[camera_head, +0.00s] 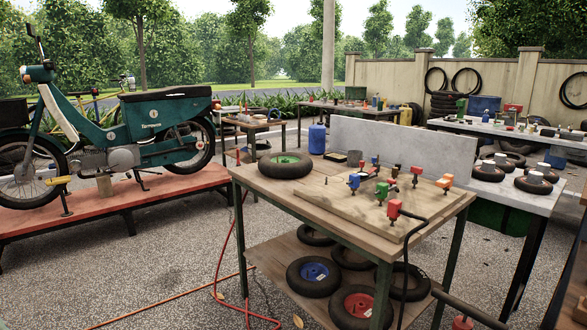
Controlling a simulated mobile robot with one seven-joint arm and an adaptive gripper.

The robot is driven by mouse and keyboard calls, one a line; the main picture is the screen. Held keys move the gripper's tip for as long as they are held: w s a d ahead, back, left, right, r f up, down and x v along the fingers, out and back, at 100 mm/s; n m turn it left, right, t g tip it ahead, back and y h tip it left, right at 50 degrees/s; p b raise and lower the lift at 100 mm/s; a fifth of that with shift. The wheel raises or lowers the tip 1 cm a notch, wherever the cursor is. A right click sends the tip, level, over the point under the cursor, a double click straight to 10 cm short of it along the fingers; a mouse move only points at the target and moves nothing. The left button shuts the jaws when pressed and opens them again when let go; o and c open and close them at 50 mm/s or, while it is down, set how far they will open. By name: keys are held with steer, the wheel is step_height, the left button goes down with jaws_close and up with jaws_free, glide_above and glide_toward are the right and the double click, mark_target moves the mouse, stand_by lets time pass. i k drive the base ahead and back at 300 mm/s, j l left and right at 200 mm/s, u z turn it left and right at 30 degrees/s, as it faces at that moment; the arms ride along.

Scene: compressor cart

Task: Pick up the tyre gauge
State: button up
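I cannot pick out the tyre gauge with certainty. On the wooden workbench (330,222) in front of me lies a raised board (345,207) with several small coloured fittings. The fittings are too small to tell which, if any, is a gauge. My gripper is not in view.
A tyre with a green hub (285,165) lies at the bench's left end. Several wheels, one with a blue hub (315,271), lie on the lower shelf. A grey panel (405,145) stands behind. A red hose (217,275) crosses the gravel. A dark bar (470,311) shows bottom right.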

mark_target(446, 182)
steer(key=i+l+z, duration=0.15)
steer(key=i+l, duration=0.25)
steer(key=i+l+z, duration=0.1)
steer(key=i+l, duration=0.25)
steer(key=i+l+z, duration=0.15)
steer(key=i+l, duration=0.15)
steer(key=i, duration=0.3)
